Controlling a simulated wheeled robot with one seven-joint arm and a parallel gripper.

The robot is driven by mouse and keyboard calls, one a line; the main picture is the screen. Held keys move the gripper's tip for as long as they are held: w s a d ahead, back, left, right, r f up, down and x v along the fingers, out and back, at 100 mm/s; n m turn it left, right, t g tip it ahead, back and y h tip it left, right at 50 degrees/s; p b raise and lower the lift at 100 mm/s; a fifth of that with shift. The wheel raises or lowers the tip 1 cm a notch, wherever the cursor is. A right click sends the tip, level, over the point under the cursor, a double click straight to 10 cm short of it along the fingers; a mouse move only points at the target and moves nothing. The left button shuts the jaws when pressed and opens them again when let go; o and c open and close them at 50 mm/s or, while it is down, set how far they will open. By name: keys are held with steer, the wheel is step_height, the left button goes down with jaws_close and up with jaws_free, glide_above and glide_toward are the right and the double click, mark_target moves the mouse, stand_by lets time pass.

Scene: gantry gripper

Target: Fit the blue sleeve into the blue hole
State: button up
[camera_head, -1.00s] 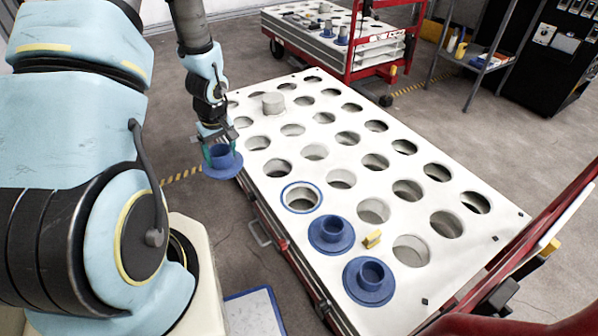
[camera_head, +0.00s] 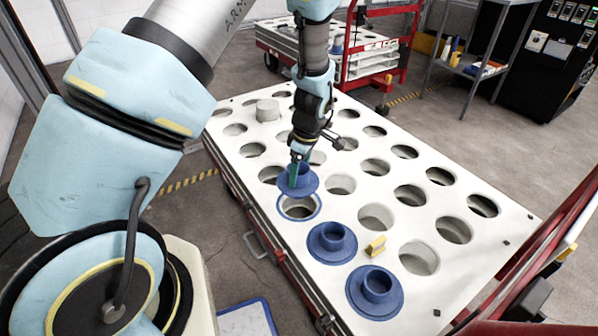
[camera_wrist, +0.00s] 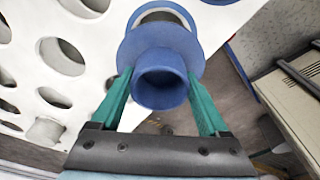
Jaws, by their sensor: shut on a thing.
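The blue sleeve (camera_head: 298,181) is a wide flange with a short tube on top. My gripper (camera_head: 297,168) is shut on its tube, and the sleeve hangs above the panel. The blue-ringed hole (camera_head: 299,208) is in the white panel, just below the sleeve in the head view, its far edge partly covered. In the wrist view the sleeve (camera_wrist: 160,78) sits between the green fingers of my gripper (camera_wrist: 160,90). Part of the blue ring (camera_wrist: 162,10) shows behind the flange. The sleeve looks apart from the hole; its exact height is hard to tell.
The white panel (camera_head: 345,209) has many plain holes. Two blue sleeves (camera_head: 332,243) (camera_head: 375,292) sit in it nearer the front. A yellow block (camera_head: 376,247) lies beside them. A grey cylinder (camera_head: 267,110) stands at the far left. A red cart (camera_head: 377,60) is behind.

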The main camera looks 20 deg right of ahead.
mark_target(300, 187)
steer(key=shift+s, duration=0.1)
steer(key=shift+f, duration=0.2)
steer(key=shift+f+b, duration=1.6)
steer(key=shift+f, duration=1.1)
steer(key=shift+p, duration=0.5)
steer(key=shift+f+b, duration=0.85)
steer(key=shift+f, duration=0.8)
steer(key=o, duration=1.5)
steer(key=r, duration=0.3)
steer(key=r+p, duration=0.1)
steer(key=r, duration=0.3)
steer(key=s+d+r, duration=0.1)
steer(key=r, duration=0.2)
steer(key=shift+s+d+r, duration=0.1)
steer(key=shift+r, duration=0.25)
